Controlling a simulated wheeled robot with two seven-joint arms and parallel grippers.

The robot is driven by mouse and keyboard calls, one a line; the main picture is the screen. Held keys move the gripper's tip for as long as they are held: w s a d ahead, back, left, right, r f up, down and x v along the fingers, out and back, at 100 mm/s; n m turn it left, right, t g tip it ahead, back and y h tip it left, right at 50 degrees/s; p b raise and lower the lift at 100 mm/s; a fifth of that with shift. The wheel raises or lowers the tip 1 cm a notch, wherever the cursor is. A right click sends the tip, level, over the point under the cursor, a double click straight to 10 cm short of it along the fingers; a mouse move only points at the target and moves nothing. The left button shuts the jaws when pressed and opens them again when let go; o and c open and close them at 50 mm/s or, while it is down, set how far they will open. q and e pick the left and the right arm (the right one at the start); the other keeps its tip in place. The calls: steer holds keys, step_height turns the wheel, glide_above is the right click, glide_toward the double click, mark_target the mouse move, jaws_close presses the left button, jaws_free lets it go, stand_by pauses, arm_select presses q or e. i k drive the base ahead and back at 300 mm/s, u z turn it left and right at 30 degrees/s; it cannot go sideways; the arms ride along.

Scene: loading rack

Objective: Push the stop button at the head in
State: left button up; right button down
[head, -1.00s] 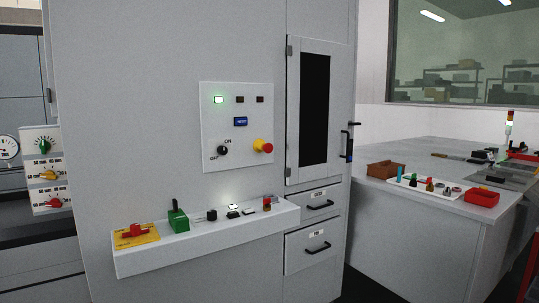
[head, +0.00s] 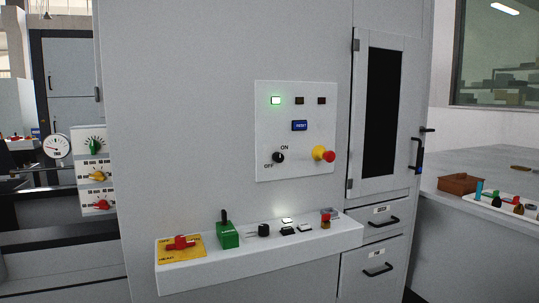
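The stop button (head: 323,154) is a red mushroom head on a yellow collar. It stands out from the lower right of a pale control panel (head: 268,132) on the front of a grey cabinet. Whether it is pressed in cannot be told. Neither of my grippers shows in the head view.
A ledge (head: 262,262) with levers and buttons juts out below. A cabinet door (head: 355,150) is at right, and a bench (head: 465,228) stands beyond.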

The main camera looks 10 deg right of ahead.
mark_target(329, 157)
steer(key=u, duration=0.3)
steer(key=i, duration=1.35)
steer(key=z, duration=0.55)
